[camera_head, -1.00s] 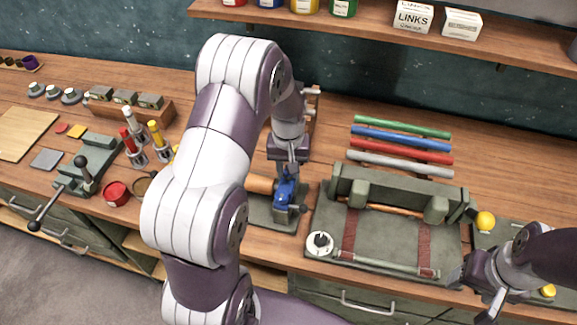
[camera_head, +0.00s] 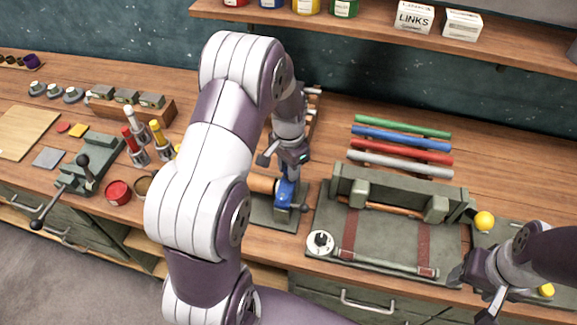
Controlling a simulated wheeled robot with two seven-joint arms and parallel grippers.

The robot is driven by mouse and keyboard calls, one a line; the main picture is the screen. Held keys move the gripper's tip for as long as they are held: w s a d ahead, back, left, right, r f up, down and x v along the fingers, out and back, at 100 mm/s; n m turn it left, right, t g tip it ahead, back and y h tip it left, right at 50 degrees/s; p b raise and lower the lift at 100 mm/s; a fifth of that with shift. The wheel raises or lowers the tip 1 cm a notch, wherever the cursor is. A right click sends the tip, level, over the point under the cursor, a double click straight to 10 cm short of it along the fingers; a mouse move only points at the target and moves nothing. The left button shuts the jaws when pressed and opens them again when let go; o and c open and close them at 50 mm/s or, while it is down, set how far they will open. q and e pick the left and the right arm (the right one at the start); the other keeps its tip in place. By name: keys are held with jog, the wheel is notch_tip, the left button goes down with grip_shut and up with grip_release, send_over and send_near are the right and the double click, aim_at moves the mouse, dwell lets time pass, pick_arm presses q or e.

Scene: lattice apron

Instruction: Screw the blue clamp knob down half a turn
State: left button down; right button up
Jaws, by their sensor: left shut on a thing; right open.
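The blue clamp (camera_head: 284,194) stands on a dark green base plate (camera_head: 262,216) near the middle of the bench, beside a wooden cylinder (camera_head: 262,185). My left gripper (camera_head: 287,172) points down directly over the clamp. It is shut on the clamp's knob, which its jaws hide. My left arm covers much of the plate's left side. My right gripper (camera_head: 478,287) is open and empty at the lower right, by the front edge of the bench.
A green fixture (camera_head: 385,240) with red straps and a round white dial (camera_head: 320,242) stands right of the clamp. Coloured rods (camera_head: 402,138) lie behind it. Left are a lever press (camera_head: 90,165), upright tools (camera_head: 135,143) and a red pot (camera_head: 118,192). A shelf overhangs the back.

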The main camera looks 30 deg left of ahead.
pick_arm(q)
jog(key=shift+w+r+m, duration=0.15)
jog(key=shift+w+m, duration=0.05)
jog(key=shift+m, duration=0.2)
jog(key=c, duration=1)
grip_release()
jog(key=shift+o, duration=0.7)
notch_tip(320, 180, up, 12)
jog(key=shift+r+b, duration=0.25)
jog(key=shift+b, duration=0.2)
